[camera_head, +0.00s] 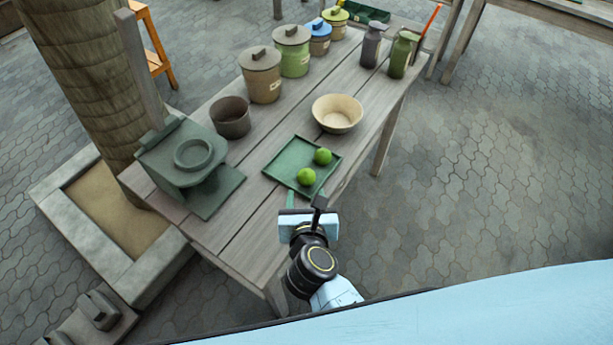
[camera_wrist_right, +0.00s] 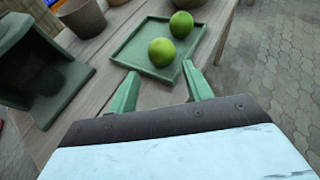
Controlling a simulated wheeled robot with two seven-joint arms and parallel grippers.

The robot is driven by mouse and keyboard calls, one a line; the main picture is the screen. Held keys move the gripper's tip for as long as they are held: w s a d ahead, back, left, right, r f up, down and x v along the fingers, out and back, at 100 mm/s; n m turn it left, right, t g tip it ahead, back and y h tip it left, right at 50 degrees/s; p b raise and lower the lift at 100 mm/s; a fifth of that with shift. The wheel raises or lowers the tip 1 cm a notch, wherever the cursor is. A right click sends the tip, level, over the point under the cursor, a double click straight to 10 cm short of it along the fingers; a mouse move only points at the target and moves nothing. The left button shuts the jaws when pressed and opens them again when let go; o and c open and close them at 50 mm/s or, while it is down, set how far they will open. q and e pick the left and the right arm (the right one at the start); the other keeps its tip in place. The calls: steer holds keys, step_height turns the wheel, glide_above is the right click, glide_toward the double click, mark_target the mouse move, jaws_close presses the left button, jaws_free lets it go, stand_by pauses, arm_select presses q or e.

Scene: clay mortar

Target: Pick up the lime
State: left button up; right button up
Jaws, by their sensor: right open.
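Two green limes lie on a square green tray (camera_head: 283,170) near the front of the wooden table. The nearer lime (camera_head: 306,177) sits toward the tray's front edge; in the right wrist view it shows too (camera_wrist_right: 162,52). The farther lime (camera_head: 323,156) sits toward the tray's right side, and in the right wrist view it is at the top (camera_wrist_right: 181,24). My right gripper (camera_wrist_right: 160,88) is open and empty, its two green fingers apart just short of the tray's near edge, pointing at the nearer lime. My left gripper is not in view.
A beige bowl (camera_head: 337,113) stands behind the tray. A dark pot (camera_head: 231,118) and a green stand-like device (camera_head: 184,160) are to the left. Several lidded jars (camera_head: 262,76) line the back left, and two bottles (camera_head: 399,58) stand at the back right edge.

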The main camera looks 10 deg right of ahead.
mark_target(307, 182)
steer(key=shift+x, duration=1.2)
steer(key=b+x, duration=0.1)
steer(key=x, duration=0.4)
steer(key=shift+d+r, duration=0.1)
steer(key=shift+d, duration=0.1)
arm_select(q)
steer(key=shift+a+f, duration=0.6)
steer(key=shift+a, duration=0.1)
arm_select(e)
steer(key=shift+c, duration=0.3)
